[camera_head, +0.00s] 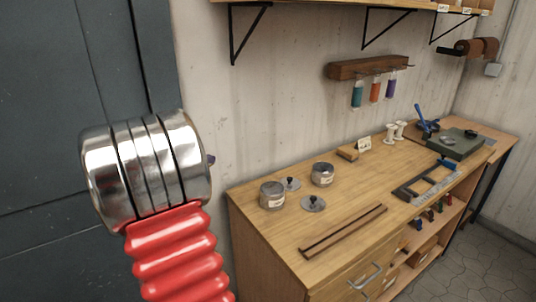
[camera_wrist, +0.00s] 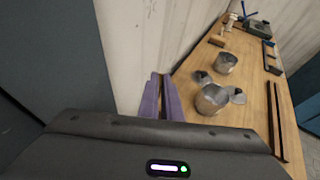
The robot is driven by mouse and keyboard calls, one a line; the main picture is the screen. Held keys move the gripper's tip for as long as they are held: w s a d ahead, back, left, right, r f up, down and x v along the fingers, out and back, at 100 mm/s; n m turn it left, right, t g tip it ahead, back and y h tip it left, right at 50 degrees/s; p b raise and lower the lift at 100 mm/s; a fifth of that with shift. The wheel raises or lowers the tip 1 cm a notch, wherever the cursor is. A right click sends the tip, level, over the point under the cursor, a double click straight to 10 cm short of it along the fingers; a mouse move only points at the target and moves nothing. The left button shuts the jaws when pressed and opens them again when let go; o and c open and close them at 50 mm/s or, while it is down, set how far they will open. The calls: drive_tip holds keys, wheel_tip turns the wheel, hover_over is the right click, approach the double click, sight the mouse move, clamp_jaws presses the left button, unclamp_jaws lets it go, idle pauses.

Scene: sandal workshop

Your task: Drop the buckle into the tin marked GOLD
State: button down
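Two open grey metal tins stand on the workbench: a nearer tin (camera_head: 272,196) and a farther tin (camera_head: 322,175). Both have pale labels too small to read, so I cannot tell which is GOLD. They also show in the wrist view, the nearer tin (camera_wrist: 211,100) and the farther tin (camera_wrist: 225,64). Two round knobbed lids, one (camera_head: 313,204) in front and one (camera_head: 290,184) behind, lie beside them. My gripper (camera_wrist: 161,77) has purple fingers close together, to the left of the bench. Its grip is unclear. No buckle is visible.
The wooden workbench (camera_head: 250,207) carries a long wooden strip (camera_head: 343,231), a dark frame-like tool (camera_head: 427,181) and white spools (camera_head: 395,131). A wall rack (camera_head: 367,67) holds coloured vials above it. A shelf (camera_head: 330,4) is higher up. A dark panel fills the left.

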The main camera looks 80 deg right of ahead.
drive_tip(key=s+d+m+g+y, duration=0.1)
drive_tip(key=s+d, duration=0.3)
drive_tip(key=s, duration=0.5)
drive_tip(key=s+d+r+m+g+y, duration=0.1)
drive_tip(key=s+d+m+g, duration=0.2)
drive_tip(key=s, duration=0.7)
drive_tip(key=shift+d+r+m+g+y, duration=0.2)
drive_tip(key=shift+d+m+g+y, duration=0.2)
drive_tip(key=shift+m+g, duration=0.35)
drive_tip(key=shift+f, duration=0.15)
drive_tip(key=shift+f, duration=2.85)
drive_tip(key=c, duration=1.9)
unclamp_jaws()
drive_tip(key=shift+w+a, duration=0.1)
drive_tip(key=shift+w, duration=0.05)
drive_tip(key=v, duration=1.3)
drive_tip(key=shift+w+a, duration=0.2)
drive_tip(key=shift+w, duration=0.05)
